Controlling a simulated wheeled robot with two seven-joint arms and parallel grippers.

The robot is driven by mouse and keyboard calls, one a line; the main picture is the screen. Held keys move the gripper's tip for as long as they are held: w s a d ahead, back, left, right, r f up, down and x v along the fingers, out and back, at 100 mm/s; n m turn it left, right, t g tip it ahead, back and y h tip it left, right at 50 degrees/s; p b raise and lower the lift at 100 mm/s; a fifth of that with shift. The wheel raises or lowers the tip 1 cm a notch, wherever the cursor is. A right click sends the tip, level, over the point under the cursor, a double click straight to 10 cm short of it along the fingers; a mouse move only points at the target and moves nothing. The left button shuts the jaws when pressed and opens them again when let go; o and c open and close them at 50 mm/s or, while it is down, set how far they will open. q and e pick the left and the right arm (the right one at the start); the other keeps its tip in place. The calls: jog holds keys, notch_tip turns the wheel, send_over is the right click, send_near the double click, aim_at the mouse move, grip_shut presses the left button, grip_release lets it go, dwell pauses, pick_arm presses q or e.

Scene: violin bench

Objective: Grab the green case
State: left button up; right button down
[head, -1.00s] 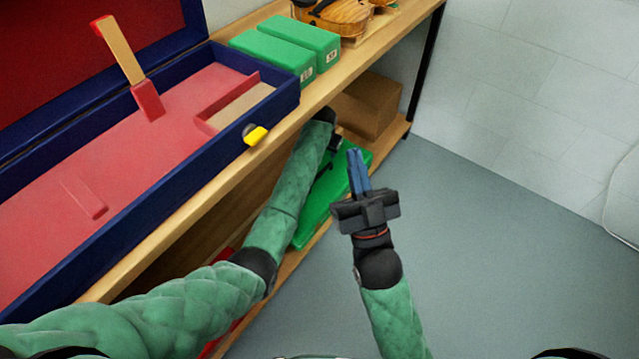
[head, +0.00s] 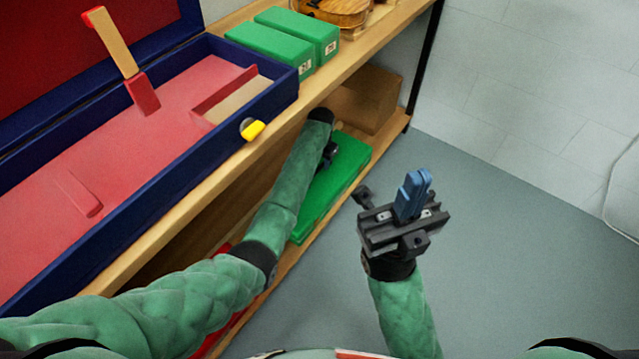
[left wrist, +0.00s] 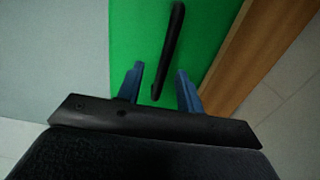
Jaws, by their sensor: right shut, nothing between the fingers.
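The green case (head: 335,180) lies on the lower shelf, partly behind my left arm in the head view. The left wrist view shows its green face (left wrist: 215,30) and its black handle (left wrist: 169,45). My left gripper (left wrist: 160,82) is open, with its blue fingers on either side of the handle's near end; I cannot tell whether they touch it. In the head view this gripper is mostly hidden by the arm. My right gripper (head: 416,185) is shut and empty, held over the floor to the right of the shelf.
A blue open case with red lining (head: 150,150) lies on the bench top (head: 150,240). Two green boxes (head: 270,47) and a violin (head: 335,10) stand behind it. A cardboard box (head: 365,95) sits beyond the green case. The grey floor (head: 520,250) is clear.

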aim_at(319, 168)
pick_arm(q)
jog(key=f, duration=0.1)
jog(key=f+b, duration=0.1)
jog(key=f, duration=0.1)
jog(key=f+b, duration=0.1)
jog(key=f, duration=0.1)
jog(key=shift+w+a+f, duration=0.1)
jog(key=shift+w+a, duration=0.1)
jog(key=shift+a, duration=0.05)
grip_shut()
dwell(0.9)
dwell(0.3)
